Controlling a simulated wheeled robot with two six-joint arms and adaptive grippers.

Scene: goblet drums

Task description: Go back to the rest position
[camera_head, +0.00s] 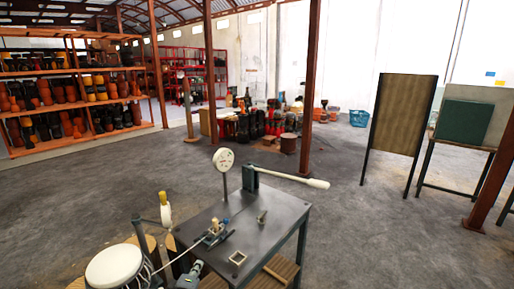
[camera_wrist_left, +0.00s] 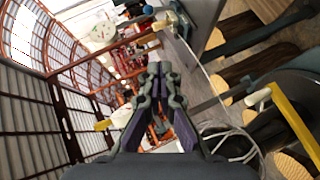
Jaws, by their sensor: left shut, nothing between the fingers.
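My left gripper (camera_head: 192,270) shows small at the bottom edge of the head view, beside the front left edge of a dark metal worktable (camera_head: 282,215). In the left wrist view the left gripper (camera_wrist_left: 158,80) has its fingers together with nothing between them. A white-topped drum (camera_head: 114,265) stands left of the gripper in the head view. My right gripper is not in view.
The table carries a round white dial (camera_head: 224,160), a long-handled lever (camera_head: 310,181) and small fittings. A yellow-and-white handle (camera_head: 165,210) rises near the drum. Shelves of drums (camera_head: 80,95) stand back left. Open grey floor lies right of the table.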

